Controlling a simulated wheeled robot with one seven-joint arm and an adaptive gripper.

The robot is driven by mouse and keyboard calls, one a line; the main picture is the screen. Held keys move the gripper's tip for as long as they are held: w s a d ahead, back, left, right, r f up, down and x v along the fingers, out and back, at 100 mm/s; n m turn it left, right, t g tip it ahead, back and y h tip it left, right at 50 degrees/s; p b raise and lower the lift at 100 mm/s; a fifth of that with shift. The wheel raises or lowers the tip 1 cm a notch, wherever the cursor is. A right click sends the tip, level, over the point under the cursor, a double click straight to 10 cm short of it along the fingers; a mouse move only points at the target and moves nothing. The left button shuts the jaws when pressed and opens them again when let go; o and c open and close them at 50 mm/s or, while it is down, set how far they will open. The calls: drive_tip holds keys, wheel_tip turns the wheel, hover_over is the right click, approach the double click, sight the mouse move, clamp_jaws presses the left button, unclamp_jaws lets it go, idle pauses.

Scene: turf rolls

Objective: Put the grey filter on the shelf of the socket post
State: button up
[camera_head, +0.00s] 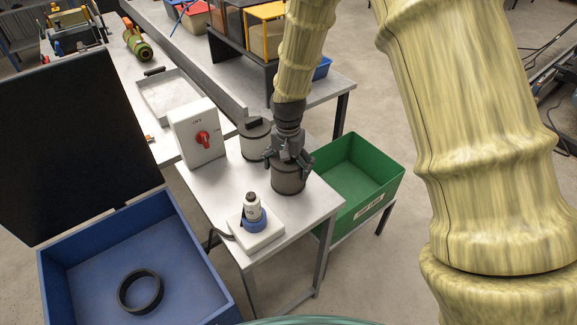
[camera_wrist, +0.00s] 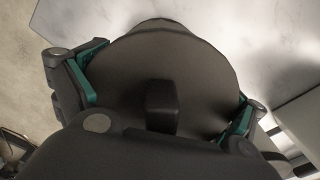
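My gripper (camera_head: 288,161) points down over a brownish-grey round filter (camera_head: 288,178) on the white table. In the wrist view its green-padded fingers lie against opposite sides of the filter's round top (camera_wrist: 195,75), with a dark knob (camera_wrist: 160,103) at its centre. The filter appears upright; whether its base touches the table is hard to tell. A second grey canister (camera_head: 255,143) with a dark knob stands just behind and left. A white and blue socket fitting (camera_head: 253,217) stands on a white block in front of the filter. I cannot make out a shelf for certain.
A white switch box (camera_head: 196,138) with a red knob stands left of the canisters. A green bin (camera_head: 352,172) is right of the table. A blue bin (camera_head: 70,285) with a black ring (camera_head: 140,292) is front left. A grey tray (camera_head: 168,95) lies farther back.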

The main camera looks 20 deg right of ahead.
drive_tip(key=shift+r, duration=0.2)
drive_tip(key=shift+r+b, duration=1.5)
drive_tip(key=shift+r, duration=4.5)
drive_tip(key=shift+a, duration=0.1)
